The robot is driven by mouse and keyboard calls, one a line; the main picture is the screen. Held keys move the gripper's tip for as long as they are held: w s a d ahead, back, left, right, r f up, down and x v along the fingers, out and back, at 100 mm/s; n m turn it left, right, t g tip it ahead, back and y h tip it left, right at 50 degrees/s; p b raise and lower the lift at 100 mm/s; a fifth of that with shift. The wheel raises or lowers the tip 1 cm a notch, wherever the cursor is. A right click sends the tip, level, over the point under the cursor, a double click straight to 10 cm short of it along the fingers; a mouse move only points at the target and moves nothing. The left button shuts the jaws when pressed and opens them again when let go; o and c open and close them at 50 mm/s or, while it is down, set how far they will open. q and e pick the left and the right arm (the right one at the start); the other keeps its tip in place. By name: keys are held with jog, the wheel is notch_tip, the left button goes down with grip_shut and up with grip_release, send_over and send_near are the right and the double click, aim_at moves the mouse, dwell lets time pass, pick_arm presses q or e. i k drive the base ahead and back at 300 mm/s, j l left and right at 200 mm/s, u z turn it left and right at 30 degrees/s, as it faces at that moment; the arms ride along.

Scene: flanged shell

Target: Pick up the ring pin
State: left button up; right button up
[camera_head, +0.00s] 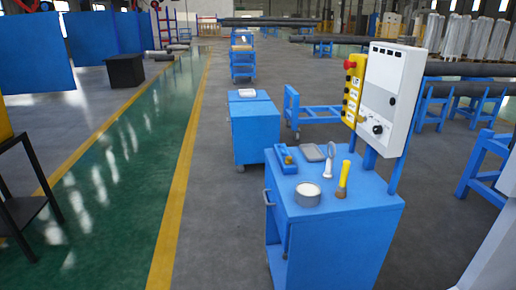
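A blue tool cart (352,212) stands right of centre, with several small things on its top. A pale upright piece with a loop-like head (329,160) stands near the middle of the top and looks most like the ring pin; it is too small to be sure. In front of it is a round whitish cup-like part (307,194). A yellow-handled tool (343,178) stands to its right. A blue holder with a yellowish piece (287,158) and a grey dish (313,152) lie behind. Neither of my grippers is in view.
A white control box (391,95) and a yellow button panel (353,90) rise above the cart's back right. Another blue cart (253,128) stands behind it. A black stand (28,207) is at the left edge. The floor left of the cart is clear.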

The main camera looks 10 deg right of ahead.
aim_at(327, 175)
jog(key=i+j+u, duration=0.1)
jog(key=i, duration=0.55)
jog(key=i+j+u, duration=0.1)
jog(key=i, duration=0.6)
jog(key=i+j+z, duration=0.1)
jog(key=i+z, duration=0.25)
jog(key=z, duration=0.15)
jog(key=i+j+z, duration=0.2)
jog(key=i+z, duration=0.25)
jog(key=i+j+z, duration=0.15)
jog(key=j+z, duration=0.15)
jog(key=z, duration=0.2)
